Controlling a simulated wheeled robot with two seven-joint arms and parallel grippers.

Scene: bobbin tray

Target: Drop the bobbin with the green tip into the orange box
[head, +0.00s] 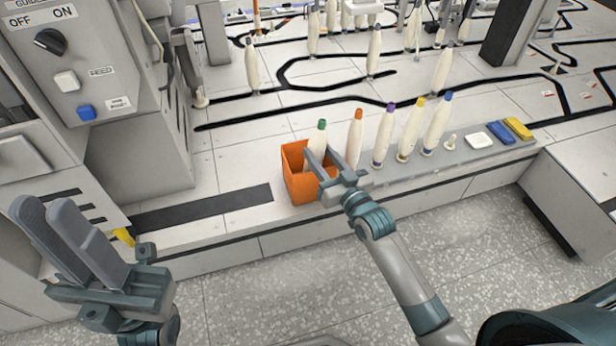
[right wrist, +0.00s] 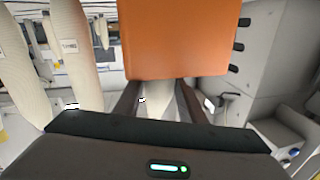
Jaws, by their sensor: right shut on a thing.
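The bobbin with the green tip (head: 320,136) stands roughly upright at the orange box (head: 302,189). My right gripper (head: 320,156) is shut on this bobbin; its pale body also shows between the fingers in the right wrist view (right wrist: 157,103). The bobbin's lower part is hidden by the gripper and box, so I cannot tell how far it is inside. The box fills the upper middle of the right wrist view (right wrist: 180,40). My left gripper (head: 46,206) is empty at the lower left, away from the box, with its fingers side by side and together.
Bobbins with orange (head: 355,138), purple (head: 384,138), yellow (head: 411,132) and blue tips (head: 437,126) stand in a row right of the box. A white block (head: 478,140) and blue and yellow pieces lie further right. A control cabinet (head: 95,70) stands at left.

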